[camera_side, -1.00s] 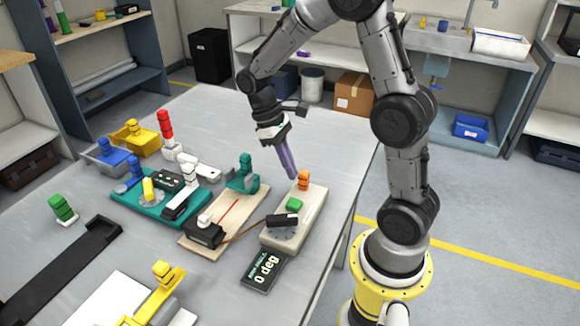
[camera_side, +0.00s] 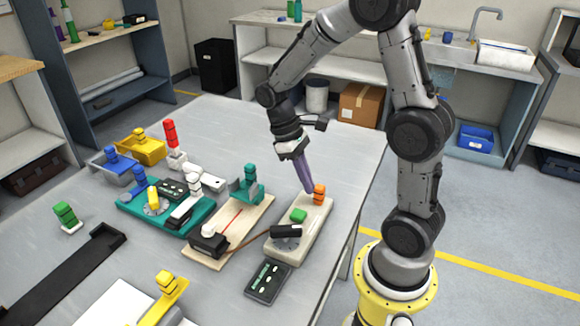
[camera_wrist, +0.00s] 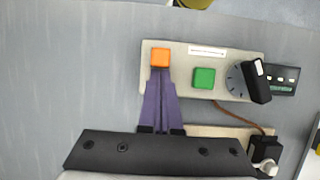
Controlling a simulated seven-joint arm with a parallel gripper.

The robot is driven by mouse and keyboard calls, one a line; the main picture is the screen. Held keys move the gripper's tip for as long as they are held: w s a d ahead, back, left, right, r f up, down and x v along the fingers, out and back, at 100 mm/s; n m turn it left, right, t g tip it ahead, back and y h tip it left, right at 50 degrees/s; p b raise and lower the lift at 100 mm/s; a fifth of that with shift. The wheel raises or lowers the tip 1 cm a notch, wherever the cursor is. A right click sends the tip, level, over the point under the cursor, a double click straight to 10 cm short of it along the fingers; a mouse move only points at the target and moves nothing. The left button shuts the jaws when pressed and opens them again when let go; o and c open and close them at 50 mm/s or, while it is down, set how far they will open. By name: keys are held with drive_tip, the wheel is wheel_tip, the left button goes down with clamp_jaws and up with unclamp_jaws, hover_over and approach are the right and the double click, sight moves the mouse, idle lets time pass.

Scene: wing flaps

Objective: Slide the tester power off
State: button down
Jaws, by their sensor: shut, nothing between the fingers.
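The tester is a beige box (camera_side: 316,218) near the right edge of the table. It carries an orange slider (camera_side: 319,195) at its far end, a green button (camera_side: 299,215), a grey dial (camera_side: 285,244) with a black handle (camera_side: 286,231), and a dark display (camera_side: 268,283). The display shows short white dashes. My gripper (camera_side: 308,190) has long purple fingers, shut and empty, pointing down beside the orange slider on its left. In the wrist view the fingertips (camera_wrist: 160,77) are right against or very near the orange slider (camera_wrist: 160,57); contact is unclear.
A wooden board (camera_side: 228,226) with a teal bracket and black box stands left of the tester, with a brown cable running to it. A teal fixture (camera_side: 165,215) lies further left. The table beyond the tester is clear.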

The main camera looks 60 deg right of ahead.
drive_tip(key=w, duration=0.4)
drive_tip(key=shift+w, duration=0.1)
drive_tip(key=v, duration=1)
